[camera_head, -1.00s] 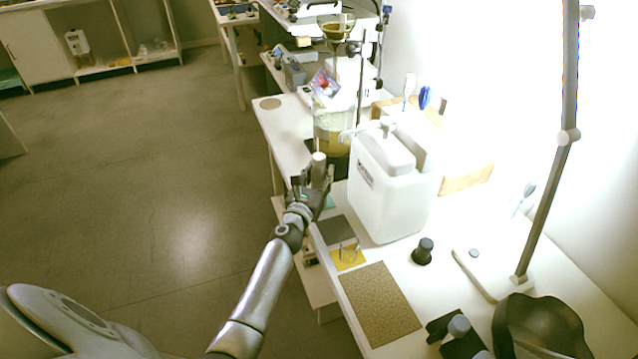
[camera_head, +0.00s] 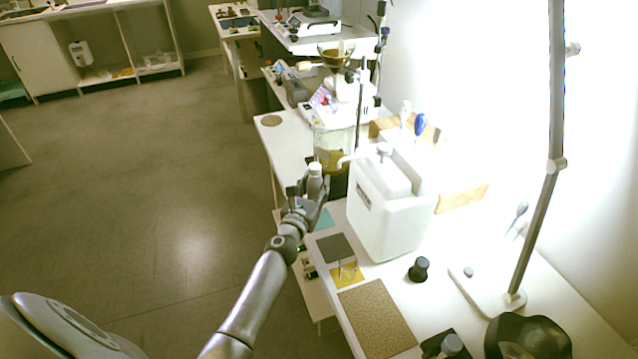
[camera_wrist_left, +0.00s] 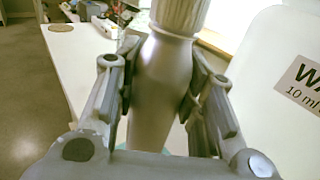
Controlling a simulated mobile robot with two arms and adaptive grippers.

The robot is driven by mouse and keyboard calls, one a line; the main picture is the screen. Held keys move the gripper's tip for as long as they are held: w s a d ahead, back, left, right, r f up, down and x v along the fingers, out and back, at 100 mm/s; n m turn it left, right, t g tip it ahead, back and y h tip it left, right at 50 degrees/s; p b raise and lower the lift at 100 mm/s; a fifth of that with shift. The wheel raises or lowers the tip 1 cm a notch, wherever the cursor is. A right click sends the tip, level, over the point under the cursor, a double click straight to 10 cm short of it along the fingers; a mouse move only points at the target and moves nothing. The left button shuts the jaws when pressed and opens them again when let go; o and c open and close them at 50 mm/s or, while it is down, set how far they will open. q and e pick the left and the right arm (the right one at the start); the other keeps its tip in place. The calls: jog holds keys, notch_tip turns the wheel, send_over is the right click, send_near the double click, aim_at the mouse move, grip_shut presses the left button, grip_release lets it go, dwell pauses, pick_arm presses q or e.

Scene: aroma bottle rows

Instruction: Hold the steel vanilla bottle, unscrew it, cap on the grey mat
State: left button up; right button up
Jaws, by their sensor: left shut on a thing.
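My left gripper (camera_head: 314,184) is shut on a steel bottle in the head view. In the left wrist view the silvery steel bottle (camera_wrist_left: 160,85) stands roughly upright between the two fingers, with its pale ribbed cap (camera_wrist_left: 180,14) on top. Its label, if any, is not visible. The bottle's pale top (camera_head: 315,169) shows above the fingers in the head view. A flat grey mat (camera_head: 336,248) lies bare near the table's left edge, on the near side of the gripper.
A large white jug (camera_head: 388,218) stands close to the right of the gripper. A yellow mat (camera_head: 346,276) with small wire-like items and a brown mat (camera_head: 377,318) lie nearer. A dark bottle (camera_head: 419,269) and a lamp base (camera_head: 485,290) stand to the right.

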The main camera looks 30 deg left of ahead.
pick_arm(q)
jog(key=s+a+r+p, duration=0.4)
jog(key=s+r+p, duration=0.2)
jog(key=s, duration=0.6)
jog(key=shift+a+r+p, duration=0.2)
jog(key=shift+r+p, duration=0.15)
jog(key=shift+r, duration=0.9)
jog(key=o, duration=0.6)
jog(key=shift+w, duration=0.1)
grip_shut()
jog(key=shift+d, duration=0.1)
